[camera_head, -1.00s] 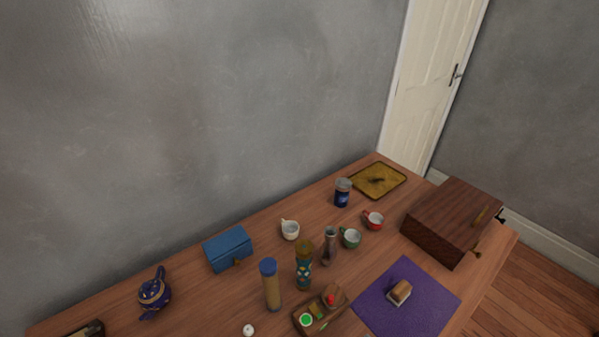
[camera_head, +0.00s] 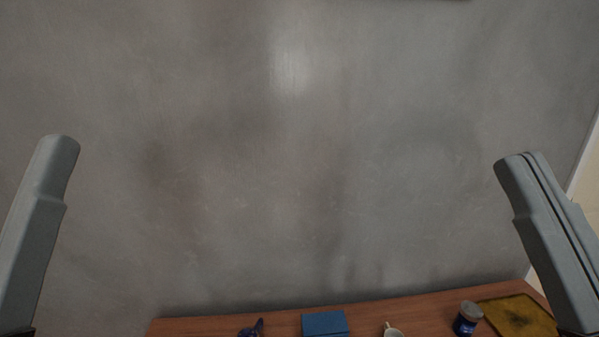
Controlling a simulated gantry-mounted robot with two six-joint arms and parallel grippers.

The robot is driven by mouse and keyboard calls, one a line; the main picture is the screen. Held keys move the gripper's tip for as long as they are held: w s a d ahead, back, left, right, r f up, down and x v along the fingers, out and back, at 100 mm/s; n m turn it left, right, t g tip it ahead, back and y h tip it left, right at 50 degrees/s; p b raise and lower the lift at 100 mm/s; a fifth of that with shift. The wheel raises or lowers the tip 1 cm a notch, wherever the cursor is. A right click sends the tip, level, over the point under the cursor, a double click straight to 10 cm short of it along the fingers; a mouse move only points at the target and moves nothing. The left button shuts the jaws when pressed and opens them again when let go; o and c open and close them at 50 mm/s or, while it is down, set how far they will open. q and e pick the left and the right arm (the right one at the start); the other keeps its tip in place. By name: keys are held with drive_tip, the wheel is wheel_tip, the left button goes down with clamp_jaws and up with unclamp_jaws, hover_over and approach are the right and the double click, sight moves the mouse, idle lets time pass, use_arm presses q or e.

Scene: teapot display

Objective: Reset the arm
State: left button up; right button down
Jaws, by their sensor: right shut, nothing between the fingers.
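My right gripper (camera_head: 522,160) is raised at the right side of the head view. Its two grey fingers lie together, shut with nothing between them. My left gripper (camera_head: 60,142) is raised at the left edge. It shows as one grey shape, so I cannot tell whether it is open or shut. Both grippers point upward in the picture against the grey wall, clear of the table's objects in the picture.
The wooden table (camera_head: 225,322) crosses the bottom. The grey wall (camera_head: 290,180) fills the background.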

drive_tip(key=d+r+m+h+p, duration=0.1)
drive_tip(key=r+m+h+p, duration=0.1)
drive_tip(key=r+p, duration=1.7)
drive_tip(key=d+r+m+t+h+p, duration=0.1)
drive_tip(key=d+r+m+h+p, duration=0.1)
drive_tip(key=r+p, duration=1.7)
drive_tip(key=r+m+h, duration=0.1)
drive_tip(key=m, duration=0.1)
drive_tip(key=shift+s+d+r+m, duration=0.15)
drive_tip(key=shift+s+r+m, duration=0.05)
drive_tip(key=shift+s+m, duration=0.1)
